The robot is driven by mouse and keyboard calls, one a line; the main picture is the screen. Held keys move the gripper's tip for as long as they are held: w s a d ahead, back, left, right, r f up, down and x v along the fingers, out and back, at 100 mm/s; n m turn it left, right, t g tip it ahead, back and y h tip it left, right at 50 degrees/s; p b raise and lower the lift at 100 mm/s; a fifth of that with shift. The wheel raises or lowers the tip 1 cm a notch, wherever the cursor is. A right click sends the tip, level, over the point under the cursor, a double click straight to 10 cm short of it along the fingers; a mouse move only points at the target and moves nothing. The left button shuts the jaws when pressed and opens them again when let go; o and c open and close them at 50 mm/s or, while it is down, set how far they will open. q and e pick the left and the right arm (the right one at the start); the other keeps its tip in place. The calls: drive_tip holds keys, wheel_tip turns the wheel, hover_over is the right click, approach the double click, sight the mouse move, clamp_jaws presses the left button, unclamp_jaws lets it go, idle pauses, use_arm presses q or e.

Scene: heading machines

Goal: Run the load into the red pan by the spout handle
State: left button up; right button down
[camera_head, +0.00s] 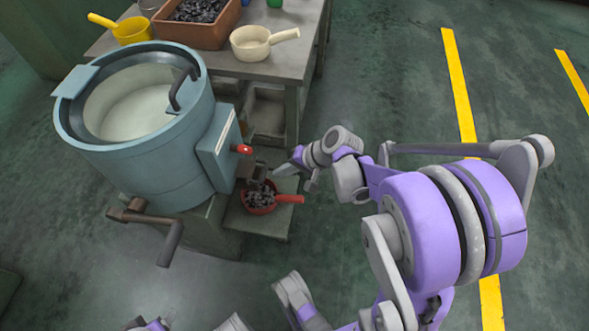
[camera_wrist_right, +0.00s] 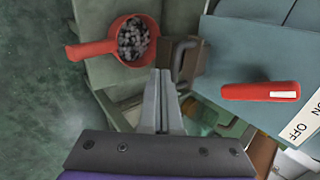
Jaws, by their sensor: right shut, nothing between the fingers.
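The red pan (camera_head: 272,206) sits under the machine's spout (camera_head: 250,171), its handle pointing right, and it holds dark lumpy pieces. In the right wrist view the red pan (camera_wrist_right: 112,48) also shows with pieces inside, beside the brown spout (camera_wrist_right: 184,60) with its dark bent handle. My right gripper (camera_head: 291,163) is right of the spout, above the pan's handle. In the right wrist view the shut, empty fingers (camera_wrist_right: 164,76) point at the spout's near side; whether they touch it I cannot tell. My left gripper cannot be made out; only arm parts show along the bottom edge.
The blue drum machine (camera_head: 150,165) has a red ON/OFF lever (camera_wrist_right: 260,91) near the spout and a brown crank (camera_head: 150,222) in front. A table (camera_head: 285,70) behind carries a yellow pan (camera_head: 132,30), a brown bin (camera_head: 228,18) and a cream pan (camera_head: 251,43). Floor to the right is clear.

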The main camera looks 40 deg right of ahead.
sight(253, 172)
use_arm(q)
drive_tip(key=shift+f, duration=0.25)
use_arm(e)
drive_tip(key=shift+w+a+f, duration=0.15)
drive_tip(key=shift+w+a, duration=0.5)
drive_tip(key=shift+w, duration=0.15)
drive_tip(key=w+a, duration=0.3)
drive_tip(key=shift+w, duration=0.25)
